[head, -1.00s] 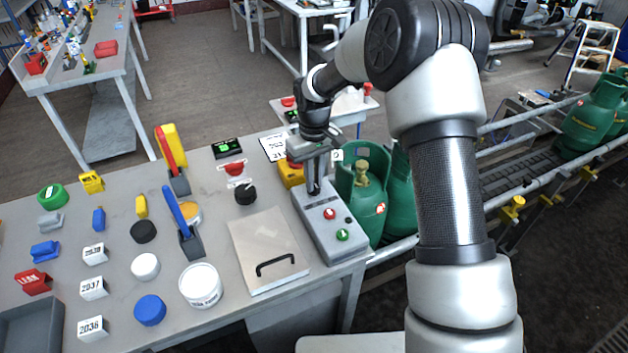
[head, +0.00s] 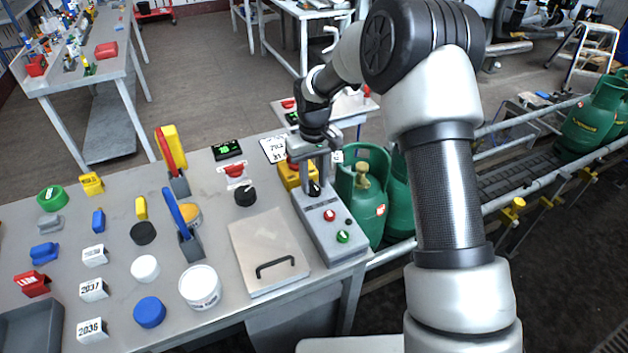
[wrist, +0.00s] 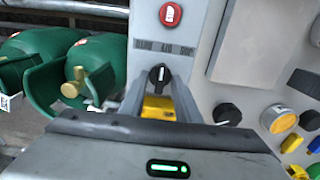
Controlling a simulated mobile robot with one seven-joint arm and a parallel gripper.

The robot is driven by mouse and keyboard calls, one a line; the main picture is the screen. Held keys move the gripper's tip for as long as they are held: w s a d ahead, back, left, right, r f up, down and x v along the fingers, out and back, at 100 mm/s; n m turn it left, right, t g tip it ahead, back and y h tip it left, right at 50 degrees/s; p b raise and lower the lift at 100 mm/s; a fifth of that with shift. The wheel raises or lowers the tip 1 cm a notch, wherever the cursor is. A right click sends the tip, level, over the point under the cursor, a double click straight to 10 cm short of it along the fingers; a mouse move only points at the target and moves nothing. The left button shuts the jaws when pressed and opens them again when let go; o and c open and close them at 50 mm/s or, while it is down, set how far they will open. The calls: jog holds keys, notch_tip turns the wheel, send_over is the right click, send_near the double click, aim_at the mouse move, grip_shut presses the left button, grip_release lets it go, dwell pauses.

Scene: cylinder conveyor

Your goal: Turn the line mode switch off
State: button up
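The line mode switch is a black rotary knob (wrist: 159,74) on a grey control box. In the wrist view its white pointer mark faces a row of three small labels (wrist: 164,47), roughly towards the middle one. In the head view the knob (head: 314,190) shows just below my fingers. My gripper (wrist: 160,88) points down at the box (head: 327,226), its two fingers apart on either side of the knob. A gap shows between them and the knob; I cannot tell whether either touches it.
A red button (head: 329,215) and a green button (head: 343,236) sit on the same box. A yellow block (head: 291,174) with a red top stands behind. Green gas cylinders (head: 362,190) stand close on the right, and a lidded panel (head: 268,250) on the left.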

aim_at(314, 185)
notch_tip(314, 185, up, 17)
jog(key=p, duration=0.1)
jog(key=shift+r+p, duration=0.2)
jog(key=shift+p, duration=0.1)
dwell(0.4)
